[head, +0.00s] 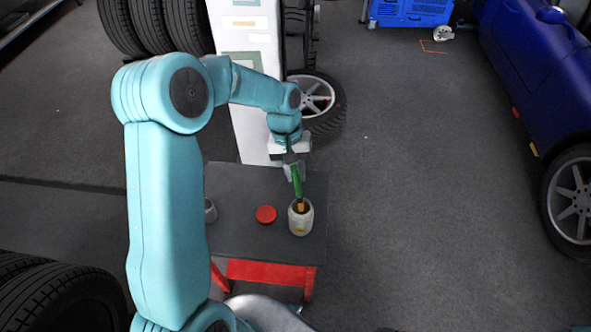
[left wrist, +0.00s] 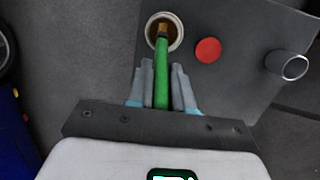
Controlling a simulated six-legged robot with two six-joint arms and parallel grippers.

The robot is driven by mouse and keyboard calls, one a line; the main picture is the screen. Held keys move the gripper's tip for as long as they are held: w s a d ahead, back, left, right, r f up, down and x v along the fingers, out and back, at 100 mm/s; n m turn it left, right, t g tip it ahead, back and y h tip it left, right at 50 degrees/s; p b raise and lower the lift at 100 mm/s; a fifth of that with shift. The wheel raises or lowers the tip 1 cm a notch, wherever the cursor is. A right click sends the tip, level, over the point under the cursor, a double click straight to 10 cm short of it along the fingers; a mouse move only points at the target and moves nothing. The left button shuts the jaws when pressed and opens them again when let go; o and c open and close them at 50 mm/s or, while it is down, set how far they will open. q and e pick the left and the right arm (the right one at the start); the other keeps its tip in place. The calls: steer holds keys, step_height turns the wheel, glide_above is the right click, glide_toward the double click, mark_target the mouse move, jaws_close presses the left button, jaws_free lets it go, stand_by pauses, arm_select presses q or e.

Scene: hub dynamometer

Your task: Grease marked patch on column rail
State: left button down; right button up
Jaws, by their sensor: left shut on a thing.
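My left gripper (head: 293,170) is shut on the green handle of a brush (head: 297,185). The handle (left wrist: 162,85) runs between the fingers in the left wrist view. The brush's orange-brown end points down into the mouth of a pale grease pot (head: 300,223). The pot's rim (left wrist: 178,38) shows around the brush end; I cannot tell whether the bristles touch the grease. A white column (head: 258,95) with several coloured rectangles stands beyond the table, partly behind my arm. I cannot tell which part is the rail or marked patch. My right gripper is out of view.
The dark-topped table (head: 240,238) has red legs. A red lid (head: 266,214) and a grey cylindrical container (head: 210,211) lie left of the pot. A wheel (head: 318,100) stands by the column. A blue car (head: 535,75) is at right. Open floor lies between table and car.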

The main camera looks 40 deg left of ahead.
arm_select(q)
steer(key=shift+r+p, duration=2)
steer(key=shift+r, duration=1.1)
